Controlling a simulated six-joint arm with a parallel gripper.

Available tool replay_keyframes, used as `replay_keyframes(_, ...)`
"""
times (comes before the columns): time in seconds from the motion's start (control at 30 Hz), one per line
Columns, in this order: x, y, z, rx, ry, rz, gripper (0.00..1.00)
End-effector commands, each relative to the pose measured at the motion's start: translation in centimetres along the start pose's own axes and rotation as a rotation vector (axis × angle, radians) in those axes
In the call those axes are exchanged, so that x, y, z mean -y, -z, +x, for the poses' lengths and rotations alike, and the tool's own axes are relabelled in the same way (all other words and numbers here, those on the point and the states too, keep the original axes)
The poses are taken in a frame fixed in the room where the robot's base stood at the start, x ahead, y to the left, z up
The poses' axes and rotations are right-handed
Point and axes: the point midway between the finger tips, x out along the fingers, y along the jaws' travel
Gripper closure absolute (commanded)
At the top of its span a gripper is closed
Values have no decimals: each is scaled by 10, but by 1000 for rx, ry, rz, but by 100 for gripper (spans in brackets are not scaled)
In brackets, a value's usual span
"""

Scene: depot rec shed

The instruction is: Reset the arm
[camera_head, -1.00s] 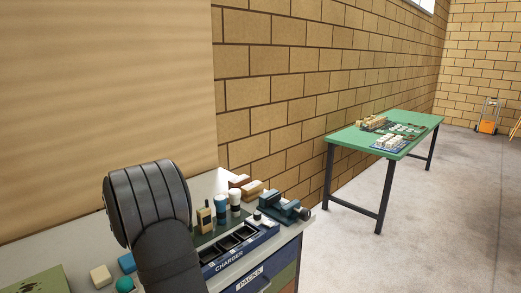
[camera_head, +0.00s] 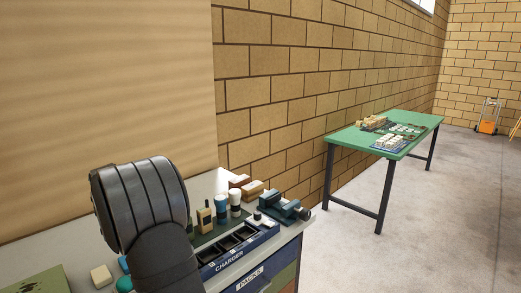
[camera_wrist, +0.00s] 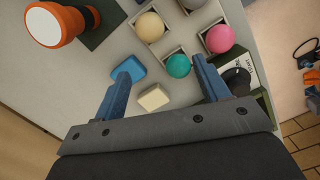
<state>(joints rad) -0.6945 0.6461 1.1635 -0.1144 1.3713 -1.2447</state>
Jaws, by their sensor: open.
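My gripper (camera_wrist: 160,68) shows in the wrist view with its two blue fingers spread wide apart. Nothing is held between them. Below it on the grey bench top lie a blue block (camera_wrist: 129,68) near the left finger and a cream block (camera_wrist: 154,97) between the fingers. A teal ball (camera_wrist: 178,66) sits close to the right finger. In the head view my dark arm fills the lower left and my gripper cannot be seen there.
The wrist view also shows a cream ball (camera_wrist: 150,27), a pink ball (camera_wrist: 220,38) and an orange torch (camera_wrist: 62,25). In the head view, a charger tray (camera_head: 238,252) and a vise (camera_head: 281,207) stand right of my arm. A green table (camera_head: 350,138) stands farther off.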

Motion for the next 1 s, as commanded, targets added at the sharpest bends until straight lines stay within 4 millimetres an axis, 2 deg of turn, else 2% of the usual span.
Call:
replay_keyframes(0.03, 4, 11, -1, 0, -1, -5, 32)
replay_keyframes(0.4, 38, 77, -6, -1, -1, -4, 32)
replay_keyframes(1.0, 109, 173, -14, 1, -3, -4, 32)
